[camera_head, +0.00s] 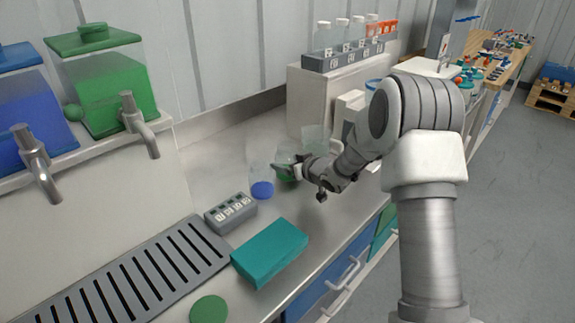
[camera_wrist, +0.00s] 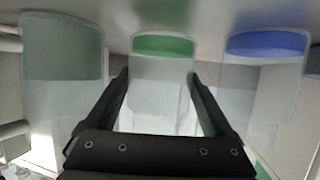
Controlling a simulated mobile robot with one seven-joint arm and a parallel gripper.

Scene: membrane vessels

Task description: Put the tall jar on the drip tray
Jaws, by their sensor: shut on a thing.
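My gripper (camera_head: 285,172) is shut on a clear jar with green at its bottom (camera_wrist: 164,48), which stands on the counter. In the wrist view my gripper's fingers (camera_wrist: 160,85) lie on either side of that jar. A clear jar with blue at its bottom (camera_head: 262,188) stands just left of it, and it shows at the right in the wrist view (camera_wrist: 266,45). A clear, greyish jar (camera_head: 316,138) stands behind; a similar one is at the left of the wrist view (camera_wrist: 62,50). The slotted grey drip tray (camera_head: 190,243) lies empty at the lower left.
A grey labelled block (camera_head: 231,212) and a teal block (camera_head: 270,252) lie between the jars and the tray. A green disc (camera_head: 209,309) lies near the front edge. Metal taps (camera_head: 138,122) of the blue and green tanks overhang the tray. A bottle rack (camera_head: 348,55) stands behind.

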